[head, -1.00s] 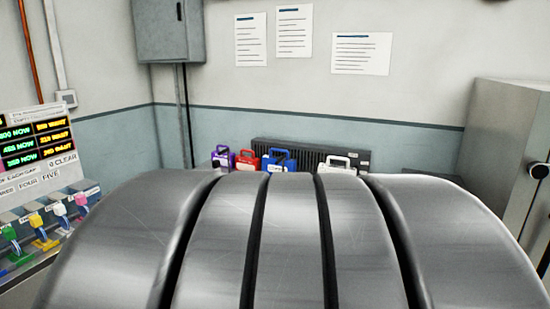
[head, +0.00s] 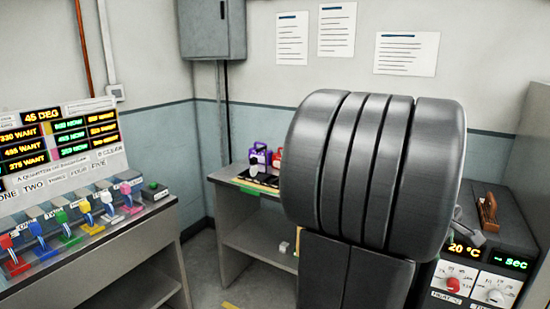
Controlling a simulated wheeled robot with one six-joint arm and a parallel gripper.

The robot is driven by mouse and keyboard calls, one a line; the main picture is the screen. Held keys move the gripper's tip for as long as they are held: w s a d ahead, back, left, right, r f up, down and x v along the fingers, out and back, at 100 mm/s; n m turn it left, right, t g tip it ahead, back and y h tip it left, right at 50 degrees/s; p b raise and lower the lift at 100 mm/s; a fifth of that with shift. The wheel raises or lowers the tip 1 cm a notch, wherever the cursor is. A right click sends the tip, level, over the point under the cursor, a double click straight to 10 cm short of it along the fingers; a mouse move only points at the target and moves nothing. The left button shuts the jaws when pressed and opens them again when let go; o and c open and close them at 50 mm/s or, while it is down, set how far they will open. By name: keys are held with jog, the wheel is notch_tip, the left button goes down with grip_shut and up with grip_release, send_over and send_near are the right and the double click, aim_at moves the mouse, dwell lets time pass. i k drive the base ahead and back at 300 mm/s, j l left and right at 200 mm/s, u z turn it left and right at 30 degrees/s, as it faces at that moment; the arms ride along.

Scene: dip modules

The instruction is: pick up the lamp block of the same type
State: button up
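A purple block with a handle (head: 261,153) stands at the back of the bench in the corner. A red block (head: 277,158) stands just to its right and is partly covered by my arm. Both look like the handled blocks of the task, but their markings are too small to read. My dark ribbed arm link fills the middle right and hides the rest of that row. My gripper is not visible, so I cannot tell where it is relative to the blocks.
A console (head: 100,222) with several coloured levers and lit displays stands at the left. A bench with a shelf (head: 250,236) is in the corner. A control box (head: 470,278) with dials and a 20 °C display stands at the right. Floor shows between console and bench.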

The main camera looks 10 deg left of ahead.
aim_at(260, 156)
jog(key=z, duration=3.8)
jog(key=j+z, duration=0.1)
jog(key=z, duration=0.35)
jog(key=k+z, duration=0.1)
jog(key=z, duration=0.8)
jog(key=k+u, duration=0.1)
jog(key=k, duration=0.95)
jog(key=k+j, duration=0.2)
jog(key=k, duration=0.8)
jog(key=k+z, duration=0.35)
jog(key=k+l+z, duration=0.5)
jog(key=k+z, duration=0.2)
jog(key=z, duration=4.9)
jog(key=k+j, duration=0.05)
